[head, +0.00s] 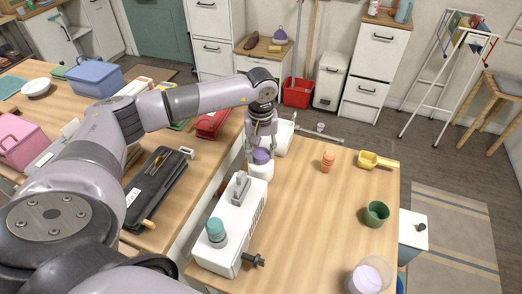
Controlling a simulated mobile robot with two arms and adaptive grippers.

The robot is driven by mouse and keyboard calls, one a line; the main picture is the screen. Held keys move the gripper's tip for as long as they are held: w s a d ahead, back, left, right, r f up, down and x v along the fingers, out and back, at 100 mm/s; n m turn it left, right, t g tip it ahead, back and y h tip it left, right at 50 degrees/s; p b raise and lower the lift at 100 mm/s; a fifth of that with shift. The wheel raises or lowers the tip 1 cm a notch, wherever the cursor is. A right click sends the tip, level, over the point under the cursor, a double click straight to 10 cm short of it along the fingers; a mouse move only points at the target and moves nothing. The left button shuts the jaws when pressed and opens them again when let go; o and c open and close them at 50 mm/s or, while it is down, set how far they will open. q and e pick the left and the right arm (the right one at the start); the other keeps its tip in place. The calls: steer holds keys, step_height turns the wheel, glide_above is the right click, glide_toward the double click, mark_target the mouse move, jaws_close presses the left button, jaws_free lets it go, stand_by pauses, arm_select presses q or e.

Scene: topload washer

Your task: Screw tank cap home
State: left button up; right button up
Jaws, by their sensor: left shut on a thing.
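A purple cap (262,157) sits on top of a white tank (261,171) on the wooden table (310,215). My left gripper (262,149) points straight down from above and is shut on the purple cap. The fingers hide part of the cap's upper side. The cap looks upright and in line with the tank's top, but I cannot tell how tightly it sits. My right gripper is not in view.
A white appliance (230,240) with a teal knob (216,231) stands in front of the tank. An orange ribbed item (328,161), a yellow scoop (374,160) and a green cup (376,214) stand to the right. The table's middle is clear.

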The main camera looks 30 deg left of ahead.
arm_select(q)
steer(key=o, duration=1.1)
steer(key=n, duration=2.1)
steer(key=shift+n, duration=0.4)
steer(key=n, duration=0.3)
